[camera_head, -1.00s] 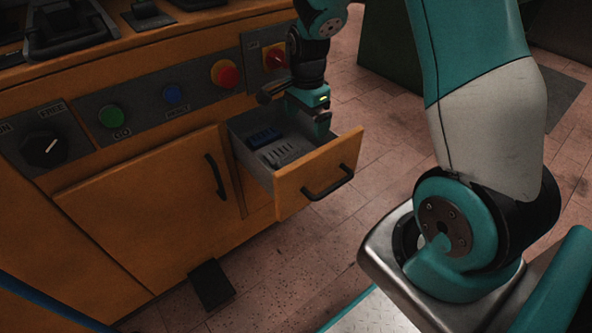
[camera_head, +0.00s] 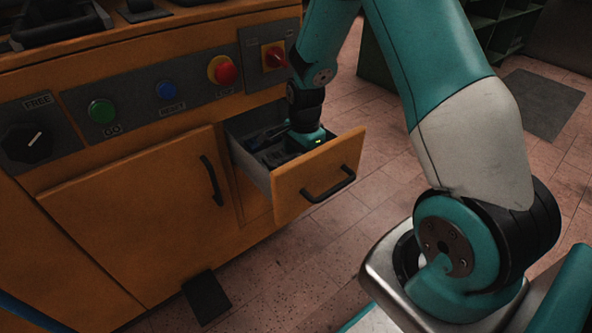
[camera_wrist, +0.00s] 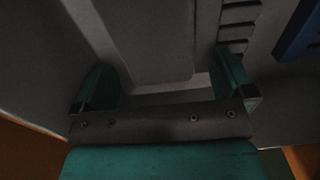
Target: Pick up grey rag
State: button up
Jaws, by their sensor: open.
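The open drawer (camera_head: 311,180) of the orange cabinet has my gripper (camera_head: 283,152) down inside it, its fingers largely hidden there in the head view. In the wrist view my gripper (camera_wrist: 164,84) is open, with its two green fingers apart. A smooth grey shape (camera_wrist: 150,40) shows ahead of and between the fingers. I cannot tell whether it is the grey rag or part of the drawer. No cloth stands out clearly in the dark drawer.
A grey slotted piece (camera_wrist: 238,22) and a blue object (camera_wrist: 298,32) lie right of the fingers. The drawer walls are close around my gripper. A black pedal (camera_head: 206,296) is on the tiled floor.

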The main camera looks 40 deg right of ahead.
jog(key=shift+s+f, duration=0.15)
jog(key=shift+s, duration=0.05)
jog(key=shift+s, duration=0.1)
jog(key=c, duration=1)
